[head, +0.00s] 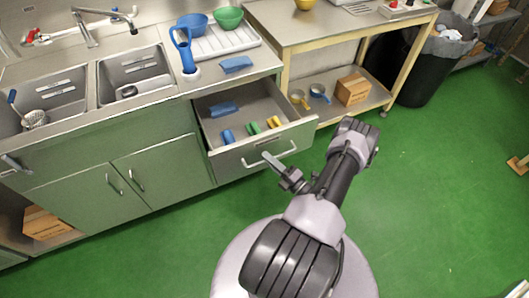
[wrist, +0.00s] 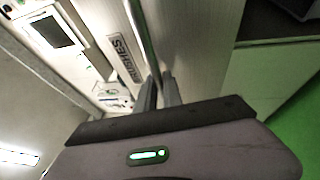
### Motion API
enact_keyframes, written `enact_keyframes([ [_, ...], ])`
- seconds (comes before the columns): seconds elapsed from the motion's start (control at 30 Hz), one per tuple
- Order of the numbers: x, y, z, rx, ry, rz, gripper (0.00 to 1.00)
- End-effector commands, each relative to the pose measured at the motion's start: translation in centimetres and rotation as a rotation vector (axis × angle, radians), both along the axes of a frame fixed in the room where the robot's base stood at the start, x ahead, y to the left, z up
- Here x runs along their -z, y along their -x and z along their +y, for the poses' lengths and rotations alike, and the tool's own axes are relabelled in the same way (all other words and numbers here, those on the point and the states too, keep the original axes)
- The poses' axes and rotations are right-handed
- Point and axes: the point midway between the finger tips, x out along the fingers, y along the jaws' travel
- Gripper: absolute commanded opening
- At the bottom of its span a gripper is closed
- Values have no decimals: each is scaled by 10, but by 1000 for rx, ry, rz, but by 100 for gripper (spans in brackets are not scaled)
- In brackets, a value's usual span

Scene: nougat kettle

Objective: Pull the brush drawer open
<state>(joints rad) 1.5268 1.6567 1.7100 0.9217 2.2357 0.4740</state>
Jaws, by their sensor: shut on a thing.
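The brush drawer (head: 255,143) stands pulled out from the counter below the drying rack, with its inside showing. A blue brush (head: 224,109) and several small blue, green and yellow items (head: 253,128) lie in it. Its pale bar handle (head: 288,151) runs across the front. My gripper (head: 267,157) is at the handle's middle and shut on it. In the wrist view the fingers (wrist: 159,92) close around the handle bar (wrist: 142,38), beside a label reading BRUSHES (wrist: 122,59). The exact finger contact is dark and hard to see.
A double sink (head: 135,75) is to the left, above closed cabinet doors (head: 160,170). A blue holder (head: 186,50) and a white drying rack (head: 222,42) stand on the counter. A steel table with a lower shelf (head: 375,97) is to the right. The green floor (head: 440,200) is clear.

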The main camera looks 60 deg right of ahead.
Motion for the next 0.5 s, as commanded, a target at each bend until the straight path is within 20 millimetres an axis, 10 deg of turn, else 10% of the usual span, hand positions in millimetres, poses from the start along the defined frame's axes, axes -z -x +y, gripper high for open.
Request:
enact_keyframes([
  [0.47,0,5,2,1,0,0,0],
  [0.5,0,5,2,2,0,0,15],
])
